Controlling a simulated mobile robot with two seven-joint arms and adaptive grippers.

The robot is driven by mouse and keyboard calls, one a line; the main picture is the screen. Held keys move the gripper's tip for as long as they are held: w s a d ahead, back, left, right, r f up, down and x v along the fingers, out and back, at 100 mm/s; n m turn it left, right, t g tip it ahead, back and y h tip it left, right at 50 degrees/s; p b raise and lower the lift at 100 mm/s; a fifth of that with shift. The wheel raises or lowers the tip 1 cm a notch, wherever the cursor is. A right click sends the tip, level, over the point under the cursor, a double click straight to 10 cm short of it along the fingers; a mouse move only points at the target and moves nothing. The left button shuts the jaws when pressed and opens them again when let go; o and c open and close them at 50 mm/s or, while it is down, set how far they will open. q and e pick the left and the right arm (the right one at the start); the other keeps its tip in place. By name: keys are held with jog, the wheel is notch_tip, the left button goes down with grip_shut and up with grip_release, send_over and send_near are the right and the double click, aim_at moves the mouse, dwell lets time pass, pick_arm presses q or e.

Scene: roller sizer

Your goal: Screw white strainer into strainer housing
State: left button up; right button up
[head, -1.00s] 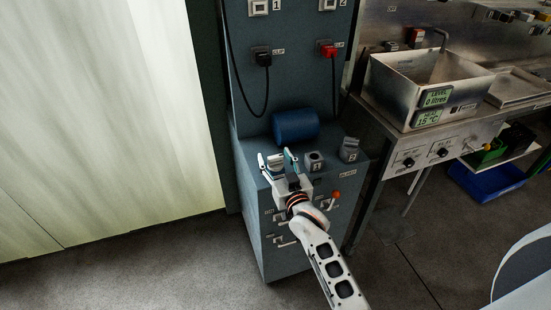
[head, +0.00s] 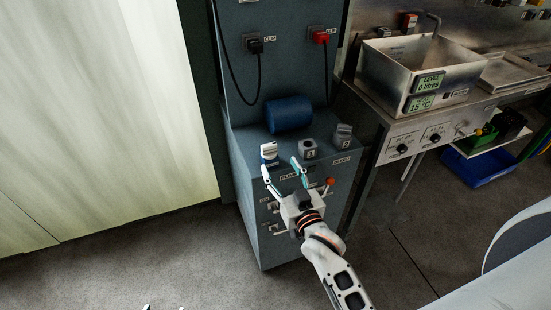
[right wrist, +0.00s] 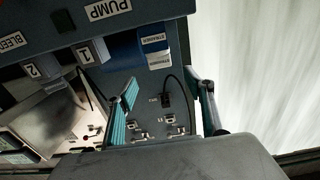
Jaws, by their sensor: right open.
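The white strainer (head: 268,152) stands at the left front of the grey-blue cabinet's top in the head view. It appears upright; the strainer housing is not clearly distinguishable beneath it. My right gripper (head: 282,172) is open and empty, in front of and slightly below the strainer, apart from it. In the right wrist view the open fingers of my right gripper (right wrist: 165,95) have nothing between them. Small pale tips at the head view's bottom edge may be my left gripper (head: 164,307); its jaws cannot be made out.
A blue cylinder (head: 289,115) lies behind the strainer. Grey blocks marked 1 (head: 309,149) and 2 (head: 343,136) stand to its right. An orange-red knob (head: 330,182) is on the cabinet front. A steel sink (head: 425,75) stands right. Open floor lies left.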

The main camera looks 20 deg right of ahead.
jog(key=shift+s, duration=0.85)
